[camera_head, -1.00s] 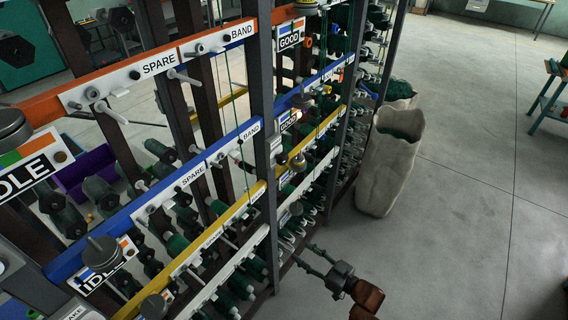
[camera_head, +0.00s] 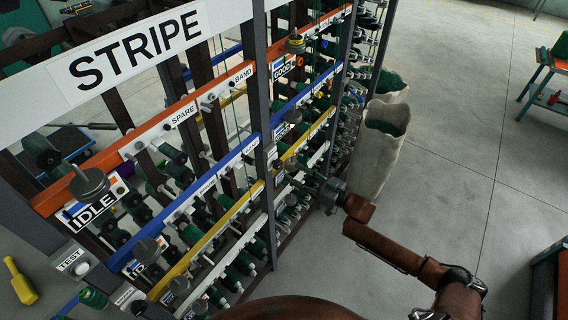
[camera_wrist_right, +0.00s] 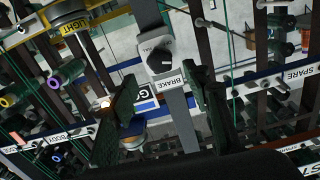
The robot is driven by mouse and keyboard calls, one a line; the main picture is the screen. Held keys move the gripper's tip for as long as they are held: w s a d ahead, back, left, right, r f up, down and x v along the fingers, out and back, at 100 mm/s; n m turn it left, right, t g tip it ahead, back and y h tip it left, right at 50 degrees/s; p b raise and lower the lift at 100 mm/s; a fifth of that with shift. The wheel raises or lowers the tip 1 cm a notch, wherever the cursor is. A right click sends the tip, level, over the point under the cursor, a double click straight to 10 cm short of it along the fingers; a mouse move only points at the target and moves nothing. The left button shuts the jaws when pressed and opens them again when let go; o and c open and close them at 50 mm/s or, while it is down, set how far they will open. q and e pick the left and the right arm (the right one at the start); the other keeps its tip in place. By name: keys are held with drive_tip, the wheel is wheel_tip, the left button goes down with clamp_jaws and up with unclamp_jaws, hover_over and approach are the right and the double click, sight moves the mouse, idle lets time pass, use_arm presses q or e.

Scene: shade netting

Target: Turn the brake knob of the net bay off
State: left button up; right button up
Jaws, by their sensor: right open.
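The brake knob (camera_wrist_right: 160,58) is a black round knob with a pale mark on a white plate, fixed to a grey post. The word BRAKE (camera_wrist_right: 168,86) is on a label beside it. In the wrist view my right gripper (camera_wrist_right: 166,108) is open and empty, its two dark green fingers spread below the knob and apart from it. In the head view my right gripper (camera_head: 318,188) is beside the rack at a grey post (camera_head: 263,120). I cannot make out the knob clearly there. My left gripper is not in view.
The rack has orange (camera_head: 110,155), blue and yellow rails with several green spools and pegs. A STRIPE sign (camera_head: 135,45) tops it. A pale sack (camera_head: 375,160) stands behind my right gripper. Open grey floor (camera_head: 460,150) lies to the right.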

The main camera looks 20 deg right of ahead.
sight(281, 165)
drive_tip(key=p+x, duration=0.1)
drive_tip(key=x, duration=0.5)
drive_tip(key=shift+c, duration=0.2)
drive_tip(key=c, duration=1.1)
